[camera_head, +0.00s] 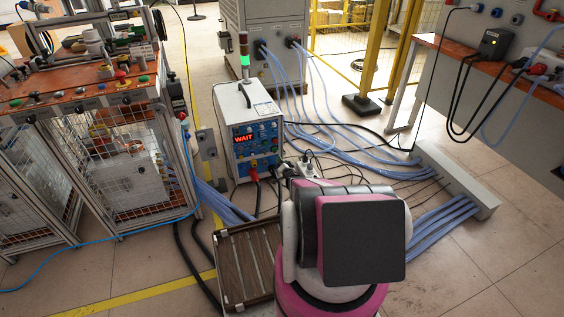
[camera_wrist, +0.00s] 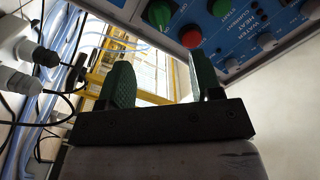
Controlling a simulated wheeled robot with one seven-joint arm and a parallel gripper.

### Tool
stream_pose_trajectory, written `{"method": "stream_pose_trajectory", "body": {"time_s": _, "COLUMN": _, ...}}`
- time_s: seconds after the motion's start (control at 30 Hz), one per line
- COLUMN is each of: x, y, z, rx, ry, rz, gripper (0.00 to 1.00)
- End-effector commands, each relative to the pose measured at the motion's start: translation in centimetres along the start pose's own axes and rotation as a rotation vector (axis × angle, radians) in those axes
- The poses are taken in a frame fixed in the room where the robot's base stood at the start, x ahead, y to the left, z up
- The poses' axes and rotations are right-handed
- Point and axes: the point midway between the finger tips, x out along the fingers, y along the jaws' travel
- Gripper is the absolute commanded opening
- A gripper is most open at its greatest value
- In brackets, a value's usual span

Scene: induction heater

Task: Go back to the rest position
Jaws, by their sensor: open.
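The induction heater (camera_head: 252,130) is a white and blue box on the floor in the head view. Its red display reads WAIT, and a light stack with a lit green lamp (camera_head: 245,60) stands on top. In the wrist view its blue panel (camera_wrist: 240,25) fills the upper right, with a green knob (camera_wrist: 158,14) and a red button (camera_wrist: 190,37). My gripper (camera_wrist: 160,82) is open, with two green fingers apart and nothing between them. It is close to the panel; contact cannot be judged. In the head view my own arm hides the gripper.
A caged workbench (camera_head: 110,165) stands at the left. A brown slatted tray (camera_head: 246,262) lies beside my arm. Blue hoses (camera_head: 340,125) cross the floor to a grey cable duct (camera_head: 455,180). A bench with a black device (camera_head: 494,43) is at the right. Yellow posts (camera_head: 372,55) stand behind.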

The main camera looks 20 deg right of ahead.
Motion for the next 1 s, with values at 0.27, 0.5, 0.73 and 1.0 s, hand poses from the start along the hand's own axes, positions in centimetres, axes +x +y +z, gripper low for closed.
{"method": "stream_pose_trajectory", "body": {"time_s": 0.27, "x": -0.1, "y": -0.6, "z": -0.3, "rx": -0.011, "ry": -0.006, "rz": 0.017, "gripper": 0.59}}
{"method": "stream_pose_trajectory", "body": {"time_s": 0.5, "x": -0.8, "y": -5.1, "z": -2.6, "rx": -0.123, "ry": -0.092, "rz": 0.193, "gripper": 0.59}}
{"method": "stream_pose_trajectory", "body": {"time_s": 0.73, "x": -4.0, "y": -11.5, "z": -4.7, "rx": -0.276, "ry": -0.29, "rz": 0.428, "gripper": 0.59}}
{"method": "stream_pose_trajectory", "body": {"time_s": 1.0, "x": -11.9, "y": -20.2, "z": -6.0, "rx": -0.435, "ry": -0.651, "rz": 0.632, "gripper": 0.59}}
